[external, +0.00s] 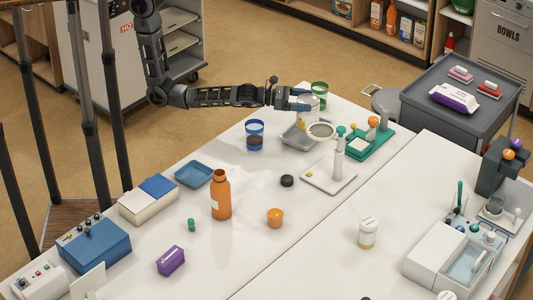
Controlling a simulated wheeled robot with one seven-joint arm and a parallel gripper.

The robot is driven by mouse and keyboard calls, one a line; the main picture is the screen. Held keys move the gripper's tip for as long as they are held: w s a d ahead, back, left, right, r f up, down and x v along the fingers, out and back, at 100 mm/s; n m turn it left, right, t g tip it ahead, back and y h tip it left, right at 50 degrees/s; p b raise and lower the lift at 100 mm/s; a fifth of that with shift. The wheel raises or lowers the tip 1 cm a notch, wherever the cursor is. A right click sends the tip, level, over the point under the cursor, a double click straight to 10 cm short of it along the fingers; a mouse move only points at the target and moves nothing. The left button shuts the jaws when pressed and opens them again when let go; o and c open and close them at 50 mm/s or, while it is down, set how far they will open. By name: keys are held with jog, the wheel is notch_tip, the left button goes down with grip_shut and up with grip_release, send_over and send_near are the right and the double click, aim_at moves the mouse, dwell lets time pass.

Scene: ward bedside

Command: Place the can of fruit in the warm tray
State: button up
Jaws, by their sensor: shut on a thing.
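My gripper (303,100) is at the far end of the white table, shut on a pale can with a yellowish patch (308,117), which I take to be the can of fruit. The fingers and nearby things hide part of the can. It is over or just at a shallow grey tray (291,136); I cannot tell whether it touches the tray. A shallow blue tray (194,175) lies further left on the table and looks empty. No label shows which tray is the warm one.
A green-rimmed cup (319,88) stands just behind my gripper. A round-headed device (321,131), a white stand (338,165) and a green rack (371,143) crowd its right. A blue cup (255,135) and orange bottle (221,196) stand nearer.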

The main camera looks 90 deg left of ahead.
jog(key=shift+f+b, duration=0.85)
jog(key=shift+f, duration=1)
jog(key=shift+f, duration=0.2)
jog(key=o, duration=1.8)
jog(key=shift+r, duration=0.1)
jog(key=s+a+b, duration=0.1)
jog(key=s, duration=1)
jog(key=shift+s+a+r, duration=0.3)
jog(key=shift+s+a, duration=0.1)
